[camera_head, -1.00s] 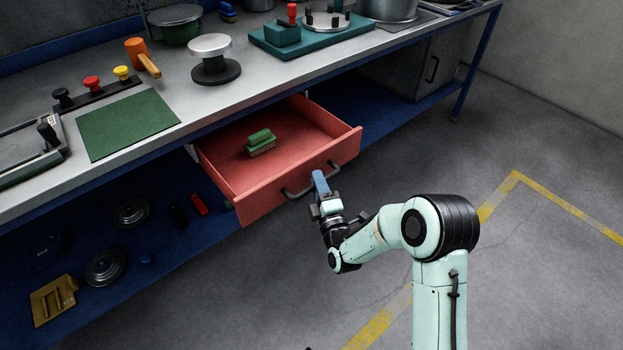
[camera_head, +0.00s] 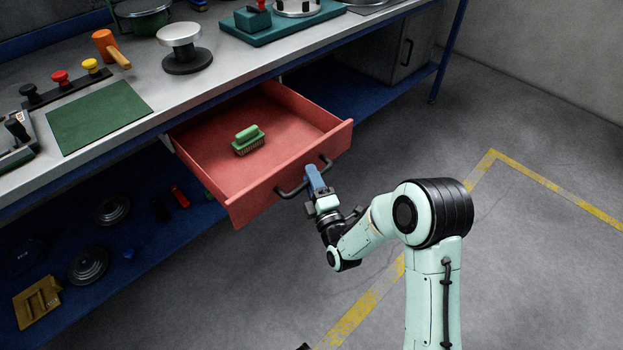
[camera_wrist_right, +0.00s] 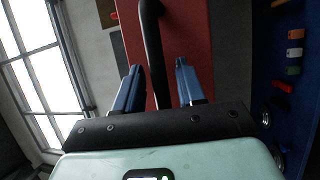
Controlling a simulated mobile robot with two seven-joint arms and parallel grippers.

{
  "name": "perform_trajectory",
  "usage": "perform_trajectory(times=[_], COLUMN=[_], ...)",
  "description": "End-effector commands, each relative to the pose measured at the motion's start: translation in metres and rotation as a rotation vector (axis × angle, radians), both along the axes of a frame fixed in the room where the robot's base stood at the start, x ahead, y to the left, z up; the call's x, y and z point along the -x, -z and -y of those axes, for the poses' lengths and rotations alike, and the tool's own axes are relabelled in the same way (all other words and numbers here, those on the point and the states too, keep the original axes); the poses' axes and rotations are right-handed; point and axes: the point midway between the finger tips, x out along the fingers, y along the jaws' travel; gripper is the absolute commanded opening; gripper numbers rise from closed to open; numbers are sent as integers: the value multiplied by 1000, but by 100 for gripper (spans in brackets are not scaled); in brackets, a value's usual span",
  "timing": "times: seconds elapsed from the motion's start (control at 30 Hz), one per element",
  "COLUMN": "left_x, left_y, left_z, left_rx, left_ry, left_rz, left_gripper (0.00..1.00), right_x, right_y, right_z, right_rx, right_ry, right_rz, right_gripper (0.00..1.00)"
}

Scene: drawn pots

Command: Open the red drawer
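The red drawer (camera_head: 262,195) stands pulled well out from under the workbench. Its dark bar handle (camera_head: 290,190) is on the front panel. My right gripper (camera_head: 314,177) is at the handle. In the right wrist view, the blue fingers of my right gripper (camera_wrist_right: 158,88) stand apart, with the handle (camera_wrist_right: 153,45) passing between them and gaps visible on both sides. The drawer's red front (camera_wrist_right: 188,35) is behind them. I cannot tell whether a finger touches the bar. My left gripper is not in view.
A green brush (camera_head: 248,140) lies in the drawer. The workbench top (camera_head: 235,65) holds a mallet (camera_head: 108,46), a round-topped stand (camera_head: 181,48) and a green mat (camera_head: 98,116). A blue lower shelf (camera_head: 140,250) holds small parts. The floor (camera_head: 510,260) to the right is clear.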

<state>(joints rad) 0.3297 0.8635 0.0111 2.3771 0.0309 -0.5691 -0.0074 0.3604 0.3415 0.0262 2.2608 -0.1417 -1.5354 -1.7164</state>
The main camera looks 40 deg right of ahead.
Motion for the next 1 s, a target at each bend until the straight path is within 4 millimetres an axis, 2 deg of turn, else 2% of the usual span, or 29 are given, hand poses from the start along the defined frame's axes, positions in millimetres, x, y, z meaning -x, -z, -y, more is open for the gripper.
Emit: perform_trajectory(times=[0.3,0.43,0.57,0.8,1.0], left_x=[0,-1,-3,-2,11], left_y=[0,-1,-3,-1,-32], left_z=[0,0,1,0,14], left_rx=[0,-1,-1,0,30], left_ry=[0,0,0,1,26], left_rz=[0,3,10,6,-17], left_gripper=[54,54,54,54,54], right_x=[1,10,32,87,98], right_y=[0,3,6,18,22], right_z=[0,-4,-11,-30,-35], right_rx=[0,-1,-1,-3,12], right_ry=[0,-1,-1,-2,-14], right_rz=[-1,-4,-5,-6,-23], right_gripper=[42,42,42,42,42])
